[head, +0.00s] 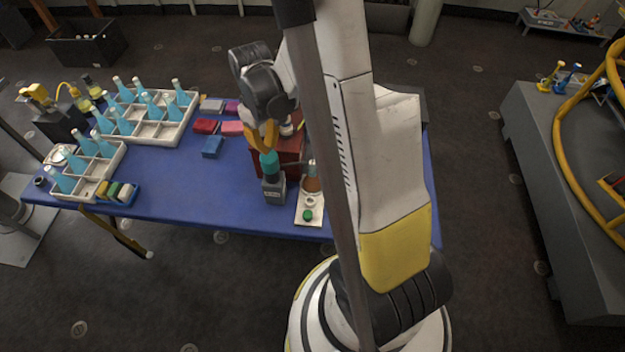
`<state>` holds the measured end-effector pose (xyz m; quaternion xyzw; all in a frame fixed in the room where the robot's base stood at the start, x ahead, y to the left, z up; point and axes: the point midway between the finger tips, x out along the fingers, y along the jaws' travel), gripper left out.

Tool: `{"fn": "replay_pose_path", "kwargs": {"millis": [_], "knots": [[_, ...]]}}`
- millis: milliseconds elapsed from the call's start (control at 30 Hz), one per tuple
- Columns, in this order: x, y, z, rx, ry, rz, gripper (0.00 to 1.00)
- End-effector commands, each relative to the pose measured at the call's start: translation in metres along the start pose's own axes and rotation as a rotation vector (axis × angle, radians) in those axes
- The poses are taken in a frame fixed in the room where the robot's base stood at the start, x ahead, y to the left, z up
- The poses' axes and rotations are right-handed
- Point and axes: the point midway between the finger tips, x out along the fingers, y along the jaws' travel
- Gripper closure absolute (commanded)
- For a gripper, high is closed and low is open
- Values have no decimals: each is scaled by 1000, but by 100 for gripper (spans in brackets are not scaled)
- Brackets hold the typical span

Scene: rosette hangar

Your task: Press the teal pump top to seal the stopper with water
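The teal pump top (269,162) sits on a grey box-shaped base (274,191) with a pale label, near the front edge of the blue table. My gripper (264,145) points down just above and behind the teal top. Its yellow fingers overlap the top in this view, so I cannot tell if they touch it. I also cannot tell whether the fingers are open or shut. To the right, a brown-orange bottle (312,184) stands by a white plate (308,214) with a green button (308,215). I cannot make out the stopper.
A red box (290,158) stands behind the pump. Red, pink and blue blocks (213,146) lie to its left. Pale crates (154,132) of blue bottles fill the table's left. My arm hides the table's right part. The blue tabletop (200,195) left of the pump is clear.

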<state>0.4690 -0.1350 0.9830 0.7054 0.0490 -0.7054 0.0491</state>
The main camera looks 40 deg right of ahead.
Motion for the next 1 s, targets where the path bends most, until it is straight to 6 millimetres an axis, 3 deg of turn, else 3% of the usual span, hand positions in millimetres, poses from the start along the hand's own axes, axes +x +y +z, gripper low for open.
{"fn": "replay_pose_path", "kwargs": {"millis": [1000], "knots": [[25,0,0,0,0,0,100]]}}
